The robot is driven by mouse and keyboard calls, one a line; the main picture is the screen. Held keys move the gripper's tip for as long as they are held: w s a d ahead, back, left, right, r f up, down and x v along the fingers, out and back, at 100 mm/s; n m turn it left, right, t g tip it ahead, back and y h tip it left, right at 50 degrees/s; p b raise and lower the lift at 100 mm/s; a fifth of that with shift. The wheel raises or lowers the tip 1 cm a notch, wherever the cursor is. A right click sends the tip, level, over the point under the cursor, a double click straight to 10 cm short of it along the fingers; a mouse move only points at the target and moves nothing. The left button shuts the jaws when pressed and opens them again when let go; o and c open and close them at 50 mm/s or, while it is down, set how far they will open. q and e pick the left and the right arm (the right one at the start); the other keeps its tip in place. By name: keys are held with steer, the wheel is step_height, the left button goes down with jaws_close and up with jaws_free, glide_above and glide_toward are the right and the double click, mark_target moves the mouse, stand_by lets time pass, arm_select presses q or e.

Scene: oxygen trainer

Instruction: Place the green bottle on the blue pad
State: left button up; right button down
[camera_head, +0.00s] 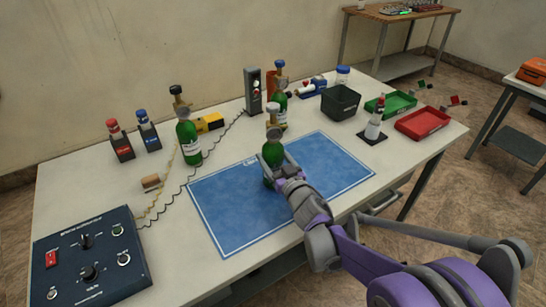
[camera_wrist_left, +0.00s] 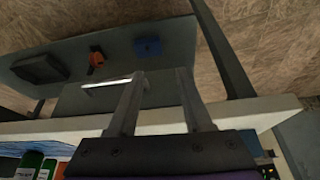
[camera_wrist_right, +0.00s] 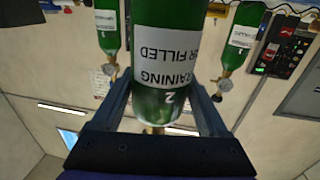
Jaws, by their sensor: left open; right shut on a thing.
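A green bottle (camera_head: 272,153) with a brass valve stands upright over the blue pad (camera_head: 232,222). My right gripper (camera_head: 277,176) is shut on this bottle low on its body. In the right wrist view the bottle (camera_wrist_right: 165,45) is between the fingers, with a white label and a 2 on it. The bottle's base is partly hidden, so I cannot tell if it touches the pad. Two similar green bottles stand behind, one at the left (camera_head: 189,142) and one at the back (camera_head: 280,108). My left gripper (camera_wrist_left: 160,73) is open and empty in the left wrist view.
A dark control panel (camera_head: 92,262) is at the front left. The pad's right part is clear.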

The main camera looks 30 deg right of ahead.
jaws_free()
steer(key=shift+r, duration=0.15)
steer(key=s+p, duration=0.1)
steer(key=s, duration=1.1)
steer(key=shift+a, duration=0.35)
